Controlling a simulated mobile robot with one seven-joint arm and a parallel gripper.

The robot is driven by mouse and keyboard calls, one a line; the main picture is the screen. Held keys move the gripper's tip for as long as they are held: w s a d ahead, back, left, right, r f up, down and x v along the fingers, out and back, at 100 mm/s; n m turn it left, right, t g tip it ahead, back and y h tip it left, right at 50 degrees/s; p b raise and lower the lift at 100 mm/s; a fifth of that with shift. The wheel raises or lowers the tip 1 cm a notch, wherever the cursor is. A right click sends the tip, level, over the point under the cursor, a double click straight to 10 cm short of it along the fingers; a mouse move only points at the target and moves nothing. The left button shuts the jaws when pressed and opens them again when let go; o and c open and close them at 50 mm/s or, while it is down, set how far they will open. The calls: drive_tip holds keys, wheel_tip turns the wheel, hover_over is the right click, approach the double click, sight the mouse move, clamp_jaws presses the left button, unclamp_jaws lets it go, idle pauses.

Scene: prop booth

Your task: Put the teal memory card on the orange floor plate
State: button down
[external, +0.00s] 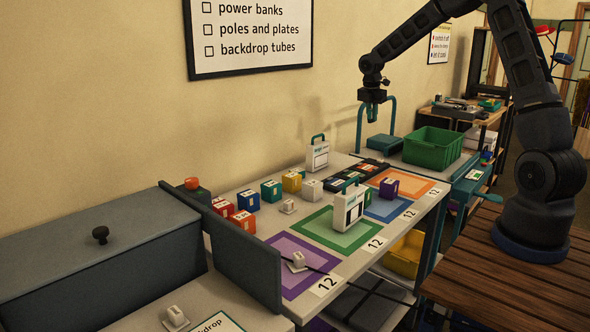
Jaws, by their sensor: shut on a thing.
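My gripper (372,112) is at the upper centre right, raised above the back of the table by the teal arch. It is shut on a small teal thing that looks like the memory card, though its outline blends with the teal arch behind. The orange floor plate (427,186) is a square with an orange border, flat on the table's right part, below and to the right of my gripper. A purple cube (389,187) stands at its left side.
A black tray of small cards (353,172) lies left of the orange plate. White tagged cases (347,211) and several coloured cubes (271,190) stand farther left. Green (352,238), blue and purple plates line the front. A green crate (433,148) stands at the right.

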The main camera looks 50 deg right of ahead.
sight(368, 167)
wheel_tip(368, 167, down, 20)
drive_tip(key=shift+r, duration=0.25)
idle(0.4)
drive_tip(key=shift+f, duration=0.15)
drive_tip(key=c, duration=1.4)
unclamp_jaws()
drive_tip(key=shift+c, duration=0.2)
